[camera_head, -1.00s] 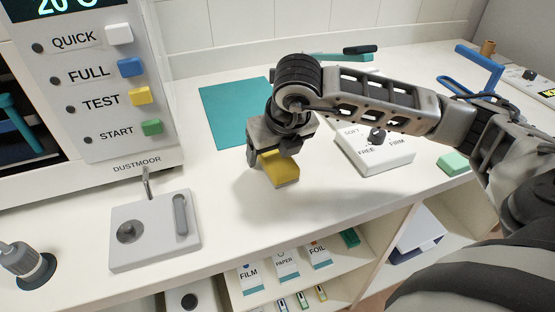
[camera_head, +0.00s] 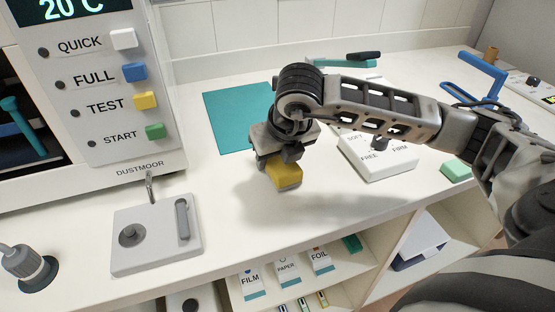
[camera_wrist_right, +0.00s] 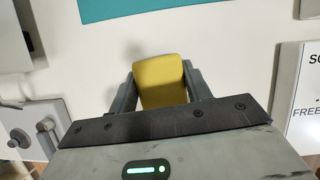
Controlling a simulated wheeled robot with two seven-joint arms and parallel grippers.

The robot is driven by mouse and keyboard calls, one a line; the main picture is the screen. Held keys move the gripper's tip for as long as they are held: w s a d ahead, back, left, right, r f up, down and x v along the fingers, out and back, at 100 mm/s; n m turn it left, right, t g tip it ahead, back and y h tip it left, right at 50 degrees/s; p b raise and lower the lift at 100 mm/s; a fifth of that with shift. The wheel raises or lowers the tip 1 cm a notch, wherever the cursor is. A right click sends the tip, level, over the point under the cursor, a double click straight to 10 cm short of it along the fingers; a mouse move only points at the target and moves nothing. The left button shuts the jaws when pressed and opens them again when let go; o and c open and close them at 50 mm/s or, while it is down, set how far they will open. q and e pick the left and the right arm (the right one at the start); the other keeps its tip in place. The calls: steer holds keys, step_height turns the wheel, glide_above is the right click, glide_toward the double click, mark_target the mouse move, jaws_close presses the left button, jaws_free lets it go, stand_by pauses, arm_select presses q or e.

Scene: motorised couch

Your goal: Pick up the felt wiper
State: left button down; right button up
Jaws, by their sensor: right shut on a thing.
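The felt wiper is a yellow block (camera_head: 285,174) in the middle of the white counter, below the teal mat. My right gripper (camera_head: 277,166) is shut on it from above, with the fingers on either side. In the right wrist view the yellow block (camera_wrist_right: 160,80) sits between the two fingers of my right gripper (camera_wrist_right: 160,92). A shadow lies on the counter around it; I cannot tell whether its underside touches the counter. My left gripper is not in view.
A teal mat (camera_head: 238,118) lies behind the gripper. A white SOFT/FREE/FIRM box (camera_head: 378,158) and a green block (camera_head: 456,171) are to the right. A grey lever box (camera_head: 155,238) and the panelled machine (camera_head: 100,95) are to the left. The counter in front is clear.

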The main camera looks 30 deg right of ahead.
step_height(320, 180, up, 2)
steer(key=shift+r+b, duration=0.15)
steer(key=shift+b, duration=0.2)
steer(key=s+a+r, duration=0.6)
steer(key=a+r, duration=0.4)
steer(key=a, duration=0.2)
steer(key=shift+a+p, duration=0.35)
steer(key=shift+p, duration=0.05)
